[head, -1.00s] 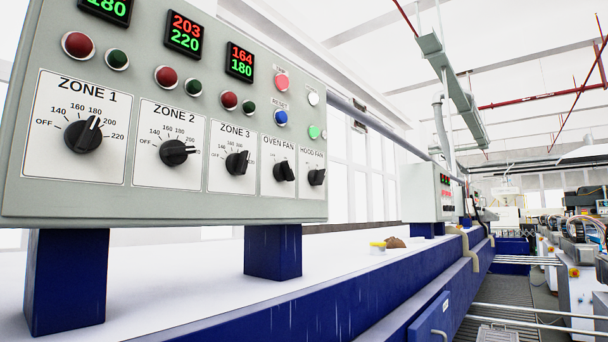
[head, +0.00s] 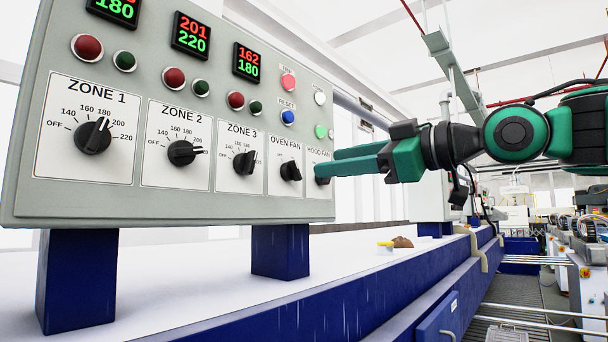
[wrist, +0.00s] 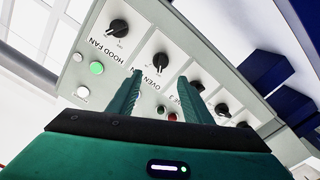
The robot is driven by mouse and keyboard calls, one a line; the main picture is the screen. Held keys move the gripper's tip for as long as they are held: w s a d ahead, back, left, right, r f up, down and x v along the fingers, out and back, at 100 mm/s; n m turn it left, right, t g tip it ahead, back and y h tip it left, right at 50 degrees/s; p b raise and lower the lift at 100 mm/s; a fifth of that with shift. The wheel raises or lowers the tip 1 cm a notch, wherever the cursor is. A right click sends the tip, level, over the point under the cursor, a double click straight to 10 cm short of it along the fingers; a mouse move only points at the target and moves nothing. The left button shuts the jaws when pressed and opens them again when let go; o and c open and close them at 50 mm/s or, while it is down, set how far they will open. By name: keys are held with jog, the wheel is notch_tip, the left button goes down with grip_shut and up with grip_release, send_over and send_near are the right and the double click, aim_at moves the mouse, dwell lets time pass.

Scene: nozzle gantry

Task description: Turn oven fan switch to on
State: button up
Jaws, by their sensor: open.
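The oven fan switch (head: 290,171) is a black rotary knob on a white plate labelled OVEN FAN, on the grey control panel (head: 180,215). It also shows in the wrist view (wrist: 160,62), ahead of and between the fingers. The hood fan knob (head: 322,173) is just to its right. My gripper (head: 335,162) is green, with its two fingers spread apart and empty. In the head view its fingertips overlap the hood fan plate and partly cover that knob. In the wrist view (wrist: 166,95) the fingers point toward the panel. I cannot tell whether they touch it.
Zone 1 (head: 93,136), zone 2 (head: 183,153) and zone 3 (head: 245,162) knobs line the panel to the left. Buttons, including a blue reset button (head: 288,117), sit above. Blue legs (head: 280,252) hold the panel over a white surface.

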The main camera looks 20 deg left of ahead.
aim_at(298, 168)
jog(key=x, duration=0.9)
jog(key=shift+w, duration=0.1)
jog(key=c, duration=1)
